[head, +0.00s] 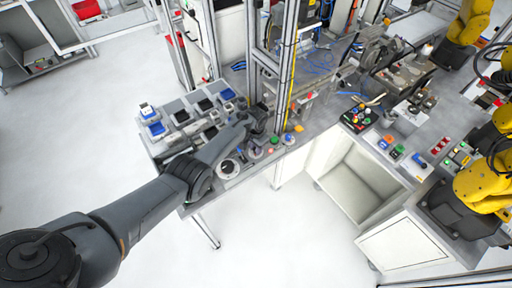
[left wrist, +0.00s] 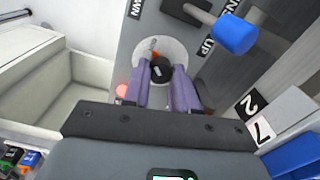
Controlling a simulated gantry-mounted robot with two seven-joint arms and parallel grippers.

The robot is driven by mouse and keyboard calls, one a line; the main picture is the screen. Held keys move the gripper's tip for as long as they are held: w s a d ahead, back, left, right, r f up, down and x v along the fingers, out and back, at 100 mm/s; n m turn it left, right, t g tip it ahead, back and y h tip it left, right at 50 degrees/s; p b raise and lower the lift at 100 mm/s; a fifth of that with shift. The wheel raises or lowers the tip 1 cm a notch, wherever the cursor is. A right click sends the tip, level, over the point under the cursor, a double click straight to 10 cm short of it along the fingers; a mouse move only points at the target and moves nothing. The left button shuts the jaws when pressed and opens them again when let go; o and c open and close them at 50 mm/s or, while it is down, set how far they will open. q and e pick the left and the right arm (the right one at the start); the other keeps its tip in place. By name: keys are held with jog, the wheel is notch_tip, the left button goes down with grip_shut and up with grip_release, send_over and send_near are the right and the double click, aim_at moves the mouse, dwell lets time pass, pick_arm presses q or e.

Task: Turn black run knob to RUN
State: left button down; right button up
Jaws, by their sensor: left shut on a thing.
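The black run knob (left wrist: 160,71) sits on a round pale plate (left wrist: 146,53) on a grey panel in the left wrist view. My left gripper (left wrist: 164,78) is shut on the knob, with one purple-grey finger on each side. In the head view my left gripper (head: 258,124) reaches over the control bench from the left, and it hides the knob there. The lettering around the knob is too small or covered to read. My right gripper is not in view.
A lever with a blue end (left wrist: 235,34) stands close to the knob, beside UP and DOWN labels. A green button (head: 275,140) and an orange button (head: 299,128) are near my gripper. A metal post (head: 284,80) rises behind. Yellow arms (head: 484,185) stand at right.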

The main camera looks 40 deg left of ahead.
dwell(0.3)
pick_arm(q)
jog(key=c, duration=0.9)
grip_release()
notch_tip(320, 180, up, 9)
jog(key=p, duration=0.2)
jog(key=shift+p, duration=0.4)
jog(key=shift+r, duration=0.9)
